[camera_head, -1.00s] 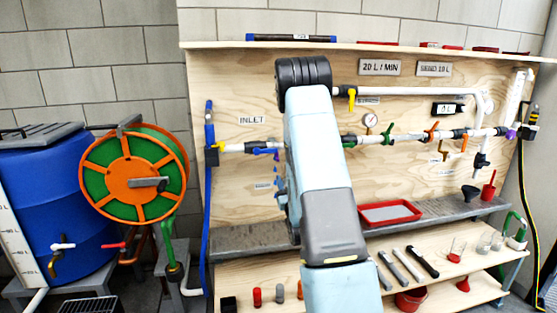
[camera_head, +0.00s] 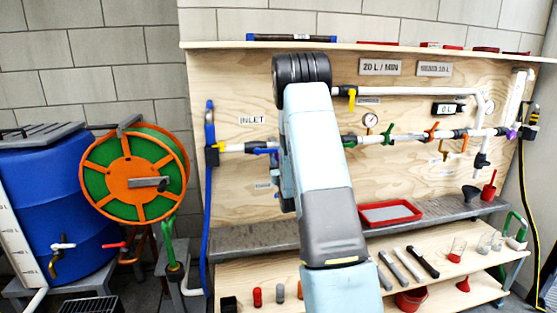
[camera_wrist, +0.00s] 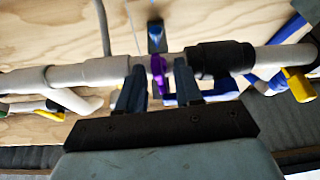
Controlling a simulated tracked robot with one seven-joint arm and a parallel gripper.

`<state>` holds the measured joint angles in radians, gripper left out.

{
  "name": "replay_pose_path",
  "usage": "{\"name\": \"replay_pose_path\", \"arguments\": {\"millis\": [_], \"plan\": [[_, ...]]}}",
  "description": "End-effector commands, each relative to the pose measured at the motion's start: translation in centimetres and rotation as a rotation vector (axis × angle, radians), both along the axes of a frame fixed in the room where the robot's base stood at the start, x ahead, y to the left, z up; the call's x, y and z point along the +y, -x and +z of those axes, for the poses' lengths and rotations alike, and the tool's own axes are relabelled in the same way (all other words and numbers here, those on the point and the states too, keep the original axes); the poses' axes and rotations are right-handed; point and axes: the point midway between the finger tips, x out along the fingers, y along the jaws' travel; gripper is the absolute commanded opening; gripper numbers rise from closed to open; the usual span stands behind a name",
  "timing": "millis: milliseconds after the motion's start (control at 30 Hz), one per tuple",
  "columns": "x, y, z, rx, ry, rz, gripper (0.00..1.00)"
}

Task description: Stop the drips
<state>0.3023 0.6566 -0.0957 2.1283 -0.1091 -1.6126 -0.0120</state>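In the wrist view my gripper (camera_wrist: 159,82) is open, with one dark finger on each side of a purple fitting (camera_wrist: 157,68) on a pale pipe (camera_wrist: 100,73). Narrow gaps seem to show between fingers and fitting. A black coupling (camera_wrist: 220,59) sits on the pipe just right of the fingers. In the head view my arm covers the middle of the pipe run, hiding my gripper and this fitting. Another purple fitting (camera_head: 511,133) shows at the far right of the run. No drips can be made out.
A yellow handle (camera_wrist: 298,84) and a blue part (camera_wrist: 285,35) lie right of my gripper. In the head view, a red tray (camera_head: 390,213) stands on the grey shelf (camera_head: 250,240). Tools lie below. A hose reel (camera_head: 105,185) and blue barrel (camera_head: 50,200) stand left.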

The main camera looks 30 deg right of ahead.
Motion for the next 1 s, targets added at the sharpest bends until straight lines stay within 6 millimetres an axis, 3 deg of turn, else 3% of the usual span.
{"name": "replay_pose_path", "arguments": {"millis": [167, 500, 767, 1000], "plan": [[-0.02, 0.02, -0.01, 0.0, 0.0, 0.0, 0.33], [-0.03, 0.03, -0.02, 0.0, 0.0, 0.0, 0.01], [-0.01, 0.03, -0.02, -0.002, -0.007, 0.0, 0.0], [0.09, 0.0, -0.04, -0.051, -0.18, 0.0, 0.0]]}}
